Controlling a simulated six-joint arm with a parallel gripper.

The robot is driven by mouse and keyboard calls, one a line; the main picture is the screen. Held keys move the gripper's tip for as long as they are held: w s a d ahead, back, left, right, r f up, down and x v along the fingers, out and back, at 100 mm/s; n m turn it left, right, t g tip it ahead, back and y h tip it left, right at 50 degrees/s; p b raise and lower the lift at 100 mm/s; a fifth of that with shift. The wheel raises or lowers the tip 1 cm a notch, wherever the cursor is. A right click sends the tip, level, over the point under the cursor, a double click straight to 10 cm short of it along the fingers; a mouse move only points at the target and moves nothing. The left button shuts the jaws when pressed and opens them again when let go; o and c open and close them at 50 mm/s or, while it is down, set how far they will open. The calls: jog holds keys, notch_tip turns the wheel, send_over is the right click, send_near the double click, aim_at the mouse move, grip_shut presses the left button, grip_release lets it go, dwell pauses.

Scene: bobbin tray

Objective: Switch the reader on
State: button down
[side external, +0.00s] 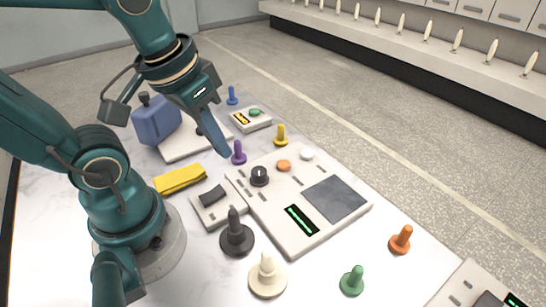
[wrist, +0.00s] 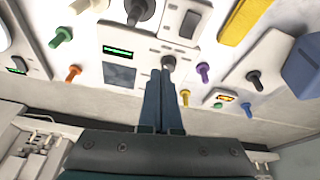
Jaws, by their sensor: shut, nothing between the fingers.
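No part is clearly labelled as the reader. The large white console (side external: 262,222) has a lit green display (side external: 301,219), a grey pad (side external: 335,199), a dark knob (side external: 259,175), and orange and white buttons. A small white box with a black rocker switch (side external: 213,194) sits beside it; the rocker also shows in the wrist view (wrist: 189,24). A smaller box (side external: 246,127) has a yellow display and green button. My gripper (side external: 225,152) is shut and empty, pointing down above the table near the console's back left corner. In the wrist view its fingertips (wrist: 163,72) overlap the console's edge near the knob.
A purple peg (side external: 238,152) stands close to my fingertips. Yellow (side external: 281,135), blue, black (side external: 236,238), cream, green and orange pegs stand around. Another device is at bottom right.

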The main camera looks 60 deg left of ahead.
jog(key=shift+d+r+m+t, duration=0.35)
jog(key=shift+d+m+t, duration=0.4)
jog(key=shift+m+t, duration=0.2)
jog(key=n+g+y, duration=0.1)
jog(key=n, duration=0.5)
jog(key=a+r+n+g+y, duration=0.1)
jog(key=n+g, duration=0.1)
jog(key=n, duration=0.3)
jog(key=s+a+n+g+y, duration=0.1)
jog(key=n+g, duration=0.1)
jog(key=n, duration=0.4)
jog(key=shift+a+r+n, duration=0.2)
jog(key=shift+r+n, duration=0.15)
